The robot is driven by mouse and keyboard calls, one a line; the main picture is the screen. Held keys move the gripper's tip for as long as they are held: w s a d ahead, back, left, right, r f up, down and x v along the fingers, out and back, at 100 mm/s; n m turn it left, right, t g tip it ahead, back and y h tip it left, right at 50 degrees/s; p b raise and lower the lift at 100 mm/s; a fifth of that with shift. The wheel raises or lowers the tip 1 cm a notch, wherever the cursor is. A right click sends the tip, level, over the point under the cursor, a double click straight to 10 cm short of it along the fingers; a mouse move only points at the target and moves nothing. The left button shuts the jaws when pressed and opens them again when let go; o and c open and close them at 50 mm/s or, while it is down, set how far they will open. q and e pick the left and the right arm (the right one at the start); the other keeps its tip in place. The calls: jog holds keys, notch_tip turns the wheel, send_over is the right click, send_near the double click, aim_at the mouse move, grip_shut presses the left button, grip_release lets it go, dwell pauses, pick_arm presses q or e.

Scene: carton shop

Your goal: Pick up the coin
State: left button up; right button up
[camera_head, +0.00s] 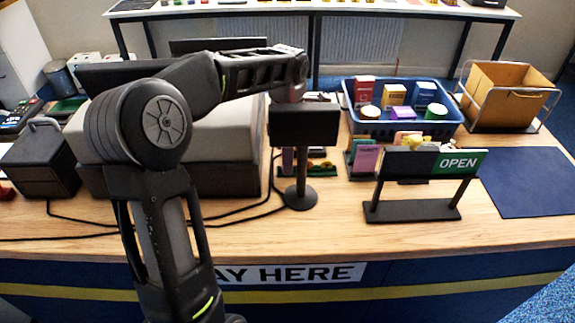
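I cannot make out a coin in this view. My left arm rises from the bottom left and reaches across the counter (400,238) to the right. Its wrist end bends down behind a small black display on a stand (305,125). My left gripper (290,94) is mostly hidden there by the wrist and the display, so its fingers and anything between them do not show. My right gripper is not in view.
A blue basket (400,128) of small boxes and tins stands behind a black OPEN sign (425,184). A black box (40,160) and cables are left. The front counter strip is clear.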

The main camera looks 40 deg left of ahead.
pick_arm(q)
jog(key=shift+c, duration=0.2)
grip_shut()
dwell(0.3)
dwell(0.3)
